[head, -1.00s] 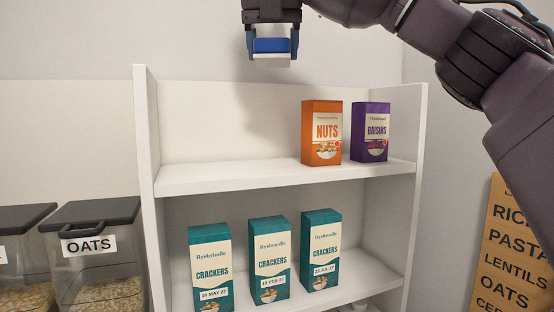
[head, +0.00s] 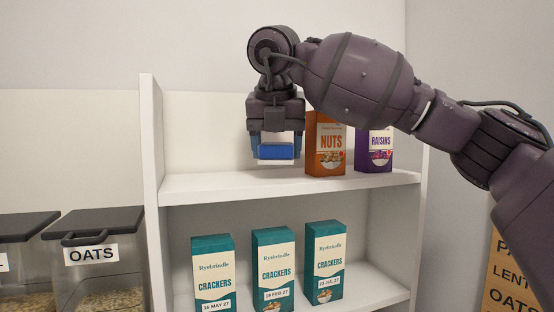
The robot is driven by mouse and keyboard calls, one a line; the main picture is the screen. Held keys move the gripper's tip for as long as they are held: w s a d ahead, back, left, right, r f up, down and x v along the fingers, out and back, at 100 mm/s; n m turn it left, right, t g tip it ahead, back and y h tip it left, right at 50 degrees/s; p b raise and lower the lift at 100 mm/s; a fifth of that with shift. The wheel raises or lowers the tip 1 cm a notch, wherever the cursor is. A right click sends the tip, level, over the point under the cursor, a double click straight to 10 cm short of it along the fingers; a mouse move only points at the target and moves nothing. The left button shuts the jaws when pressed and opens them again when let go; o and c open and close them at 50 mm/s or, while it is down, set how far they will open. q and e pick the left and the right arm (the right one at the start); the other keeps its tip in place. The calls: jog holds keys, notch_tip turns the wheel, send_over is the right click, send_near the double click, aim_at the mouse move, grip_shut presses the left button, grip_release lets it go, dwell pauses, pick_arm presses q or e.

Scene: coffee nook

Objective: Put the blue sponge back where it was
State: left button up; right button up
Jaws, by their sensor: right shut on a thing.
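My right gripper (head: 276,148) points down over the upper shelf (head: 225,187), in front of its back panel. It is shut on the blue sponge (head: 277,152), whose blue face shows between the fingertips. The sponge is a little above or close to the shelf board; I cannot tell whether it touches. It is left of the orange nuts box (head: 326,150), with a small gap in the picture. My left gripper is out of view.
A purple raisins box (head: 374,150) stands right of the nuts box, partly behind my arm. Several teal cracker boxes (head: 273,268) stand on the lower shelf. A lidded oats bin (head: 95,255) is at left. The upper shelf's left part is clear.

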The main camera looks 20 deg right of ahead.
notch_tip(320, 180, down, 3)
jog(key=shift+r, duration=0.2)
jog(key=shift+f, duration=0.15)
jog(key=o, duration=0.8)
jog(key=shift+o, duration=0.2)
